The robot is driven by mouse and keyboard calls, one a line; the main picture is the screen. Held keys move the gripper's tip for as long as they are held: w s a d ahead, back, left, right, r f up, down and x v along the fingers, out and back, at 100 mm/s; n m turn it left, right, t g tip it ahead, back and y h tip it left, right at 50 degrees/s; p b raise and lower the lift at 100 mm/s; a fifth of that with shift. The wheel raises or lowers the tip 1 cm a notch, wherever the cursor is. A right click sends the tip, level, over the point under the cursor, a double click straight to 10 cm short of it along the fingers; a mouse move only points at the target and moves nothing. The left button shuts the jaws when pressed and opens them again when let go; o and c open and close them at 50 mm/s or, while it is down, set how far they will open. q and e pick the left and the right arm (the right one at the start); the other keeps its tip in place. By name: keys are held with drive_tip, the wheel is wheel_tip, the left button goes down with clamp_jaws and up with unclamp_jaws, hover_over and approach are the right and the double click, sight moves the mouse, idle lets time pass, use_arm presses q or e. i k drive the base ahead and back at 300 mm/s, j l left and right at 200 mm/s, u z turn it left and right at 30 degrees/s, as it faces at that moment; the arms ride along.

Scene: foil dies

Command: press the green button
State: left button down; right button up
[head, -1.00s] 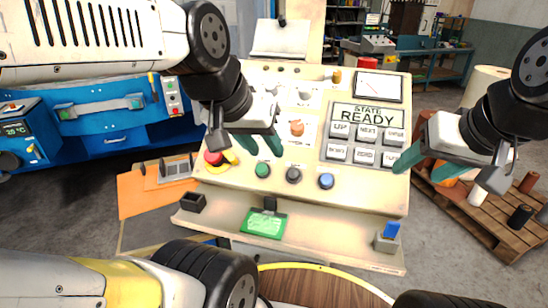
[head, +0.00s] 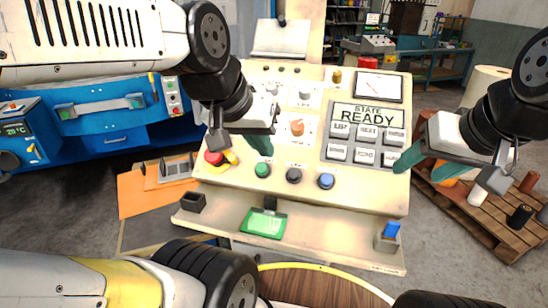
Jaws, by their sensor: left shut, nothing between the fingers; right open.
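The green button (head: 262,170) sits in the lower row of the control panel (head: 225,187), left of a black button (head: 294,175) and a blue button (head: 326,181). My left gripper (head: 264,147) is shut and empty, with its teal fingertips just above and behind the green button in the picture. I cannot tell whether they touch the panel. My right gripper (head: 406,163) is open, at the panel's right edge near the grey keys. The display (head: 368,116) reads "STATE READY".
A red emergency button (head: 214,158) on a yellow base is left of the green button, close to my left gripper. An orange knob (head: 297,127) and grey keys (head: 337,152) are to the right. A green card (head: 264,222) and a blue piece (head: 391,229) are on the lower ledge.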

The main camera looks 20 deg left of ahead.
sight(261, 169)
drive_tip(key=k+l+u, duration=0.3)
drive_tip(key=k+l, duration=0.15)
drive_tip(key=k+l+u, duration=0.3)
drive_tip(key=k+l, duration=0.2)
drive_tip(key=l, duration=0.05)
